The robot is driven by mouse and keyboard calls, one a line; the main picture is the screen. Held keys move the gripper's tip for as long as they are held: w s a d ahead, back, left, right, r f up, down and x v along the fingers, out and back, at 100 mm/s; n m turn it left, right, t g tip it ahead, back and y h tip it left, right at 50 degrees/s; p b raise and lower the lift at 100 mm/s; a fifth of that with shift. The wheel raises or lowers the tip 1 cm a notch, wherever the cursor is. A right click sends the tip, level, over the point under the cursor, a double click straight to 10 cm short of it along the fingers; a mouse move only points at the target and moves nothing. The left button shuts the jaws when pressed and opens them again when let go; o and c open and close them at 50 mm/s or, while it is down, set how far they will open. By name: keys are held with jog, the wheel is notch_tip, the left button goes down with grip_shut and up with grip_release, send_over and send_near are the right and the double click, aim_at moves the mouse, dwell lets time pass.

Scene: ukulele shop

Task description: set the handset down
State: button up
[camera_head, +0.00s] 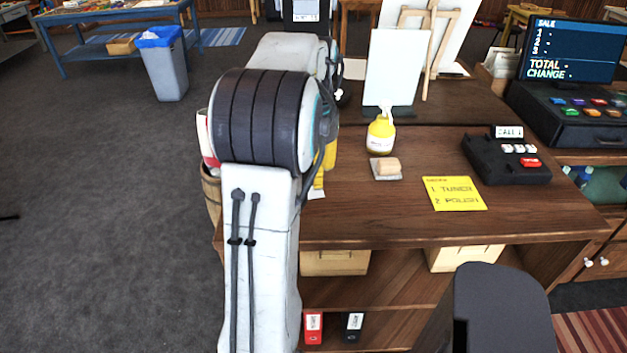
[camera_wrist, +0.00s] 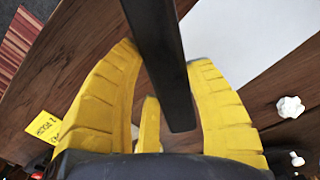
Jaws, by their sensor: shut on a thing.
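My gripper (camera_wrist: 168,62) has its yellow fingers closed around a dark bar, the handset (camera_wrist: 158,50), in the wrist view. The handset runs from the top edge down between the fingers; its upper end is out of the picture. In the head view my gripper (camera_head: 325,168) shows only as yellow pieces beside my arm, over the left part of the wooden counter (camera_head: 400,222). The handset is not visible there. A black phone base (camera_head: 507,162) with white and red buttons stands on the counter at the right, well apart from my gripper.
A white canvas (camera_head: 392,68) stands behind. A cash register (camera_head: 572,112) is at right. The counter's front strip is bare.

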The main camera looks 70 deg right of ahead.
aim_at(313, 198)
jog(key=shift+w+a+f+p, duration=0.1)
jog(key=shift+f+p, duration=1.35)
jog(key=shift+p, duration=0.15)
jog(key=shift+f, duration=0.65)
jog(key=shift+f, duration=0.1)
jog(key=o, duration=1.2)
